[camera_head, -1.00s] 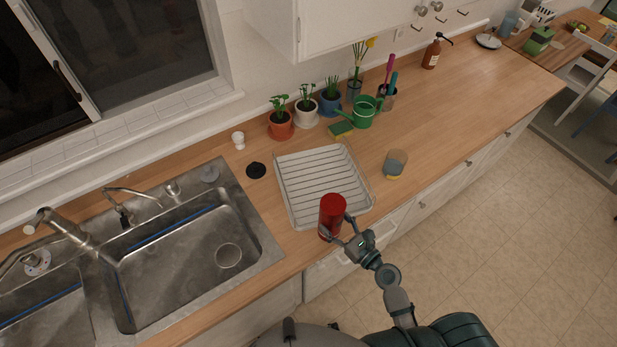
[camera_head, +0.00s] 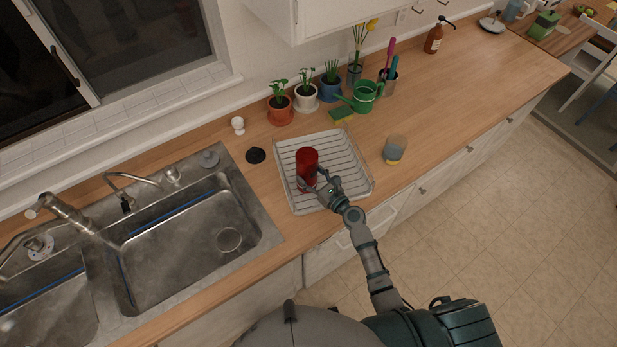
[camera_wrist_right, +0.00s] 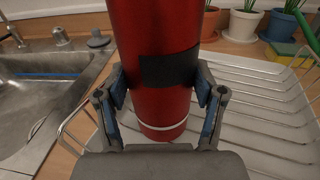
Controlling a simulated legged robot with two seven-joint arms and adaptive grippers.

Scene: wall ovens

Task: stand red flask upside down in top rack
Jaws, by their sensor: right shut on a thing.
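The red flask (camera_head: 307,165) is a red cylinder held over the left part of the white dish rack (camera_head: 352,172) on the counter. My right gripper (camera_head: 315,185) is shut on it from the front. In the right wrist view the flask (camera_wrist_right: 160,30) stands roughly upright between the two fingers of my right gripper (camera_wrist_right: 163,92), with a dark patch on its side and a pale ring near its lower end. Its top is cut off there. I cannot tell whether its lower end touches the rack (camera_wrist_right: 260,125). My left gripper is not in view.
The metal sink (camera_head: 185,240) lies left of the rack. Potted plants (camera_head: 280,108), a green watering can (camera_head: 364,97) and a sponge (camera_head: 341,113) stand behind it. A cup (camera_head: 395,149) stands to its right. The counter farther right is mostly clear.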

